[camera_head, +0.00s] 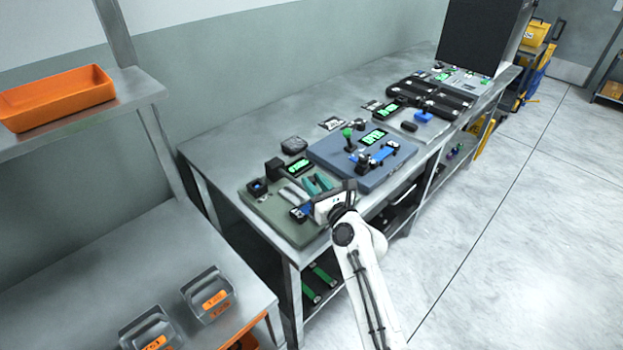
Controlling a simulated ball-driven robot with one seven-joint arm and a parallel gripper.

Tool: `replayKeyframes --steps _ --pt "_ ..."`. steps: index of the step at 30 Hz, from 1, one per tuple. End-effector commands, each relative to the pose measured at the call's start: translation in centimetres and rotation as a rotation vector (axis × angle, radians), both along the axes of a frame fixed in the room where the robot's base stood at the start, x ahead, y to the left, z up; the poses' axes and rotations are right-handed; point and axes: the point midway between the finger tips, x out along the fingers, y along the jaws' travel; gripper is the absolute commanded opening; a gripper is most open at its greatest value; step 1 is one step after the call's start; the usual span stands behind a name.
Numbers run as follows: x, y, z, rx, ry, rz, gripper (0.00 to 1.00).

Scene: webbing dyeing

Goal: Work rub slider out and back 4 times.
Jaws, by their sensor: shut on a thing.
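My white gripper (309,210) is at the front right of the grey-green board (262,210) at the near end of the steel bench. The same board carries a dark block with a blue face (257,187), a small lit green display (299,166), teal-handled pliers (318,184) and a pale flat bar (294,193).
A blue-grey board (340,165) with a green-knobbed lever (348,135) and blue clamp (376,157) stands just beyond. Dark rollers (430,98) lie farther along. An orange tray (57,97) and grey bins (208,294) are on the left shelving. The right floor is clear.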

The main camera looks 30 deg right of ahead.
Motion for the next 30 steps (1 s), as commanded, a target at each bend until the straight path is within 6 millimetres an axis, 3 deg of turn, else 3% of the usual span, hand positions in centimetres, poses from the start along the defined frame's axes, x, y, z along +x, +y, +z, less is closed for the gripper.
replayKeyframes --steps 4,5,12,23,30 --pt "-0.3 -0.3 -0.4 -0.001 0.007 -0.004 0.00" --pt "-0.3 -0.4 -0.4 -0.001 0.007 -0.005 0.31" --pt "-0.2 -0.3 -0.4 0.000 0.007 -0.003 0.54" --pt "-0.6 -0.2 -0.3 0.000 0.006 -0.002 0.54" --pt "-3.9 -0.3 -0.2 -0.003 0.008 -0.001 0.54"
